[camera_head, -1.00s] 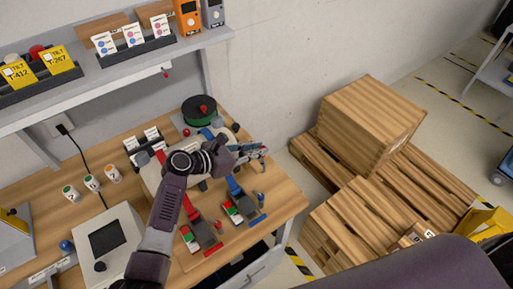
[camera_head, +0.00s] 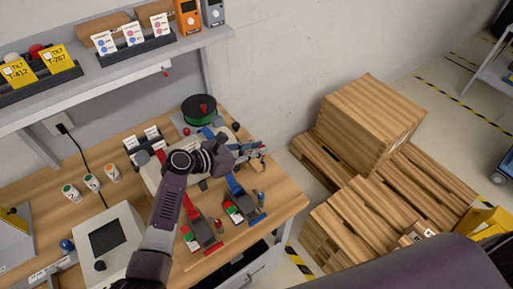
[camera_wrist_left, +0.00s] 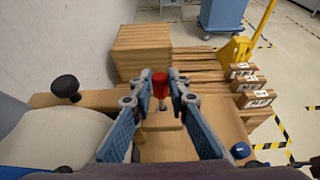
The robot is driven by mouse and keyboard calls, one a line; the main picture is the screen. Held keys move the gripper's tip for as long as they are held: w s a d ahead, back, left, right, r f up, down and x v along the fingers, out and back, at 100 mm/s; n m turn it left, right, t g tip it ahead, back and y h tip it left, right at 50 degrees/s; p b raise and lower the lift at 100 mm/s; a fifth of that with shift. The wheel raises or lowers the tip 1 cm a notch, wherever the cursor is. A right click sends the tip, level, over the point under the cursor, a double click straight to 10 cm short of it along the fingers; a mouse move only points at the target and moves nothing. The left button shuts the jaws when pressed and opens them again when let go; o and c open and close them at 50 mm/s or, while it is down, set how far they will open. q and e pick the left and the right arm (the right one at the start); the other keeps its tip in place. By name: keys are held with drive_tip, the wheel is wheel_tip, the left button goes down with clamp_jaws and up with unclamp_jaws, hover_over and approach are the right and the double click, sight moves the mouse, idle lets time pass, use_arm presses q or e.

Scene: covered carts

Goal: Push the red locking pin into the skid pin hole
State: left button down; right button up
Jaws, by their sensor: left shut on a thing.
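My left gripper (camera_head: 257,152) reaches over the right end of the wooden workbench (camera_head: 285,203). In the left wrist view its two blue fingers (camera_wrist_left: 160,97) are closed on the red locking pin (camera_wrist_left: 160,82). The pin's red head is up and a pale shaft shows below it. In the head view the gripper hides most of the pin. I cannot make out the skid pin hole in either view, nor tell whether the shaft is inside anything. My right gripper is not in view.
Red and blue levered fixtures (camera_head: 231,205) stand on the bench near its front edge. A green spool (camera_head: 199,110) stands behind the arm. A grey device with a screen (camera_head: 108,240) is at the left. Wooden crates (camera_head: 372,113) and pallets (camera_head: 365,225) fill the floor to the right.

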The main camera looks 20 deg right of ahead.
use_arm(q)
drive_tip(key=shift+f+b, duration=0.45)
drive_tip(key=shift+f, duration=0.25)
drive_tip(key=c, duration=1.8)
unclamp_jaws()
drive_tip(key=shift+s, duration=0.15)
drive_tip(key=shift+o, duration=0.2)
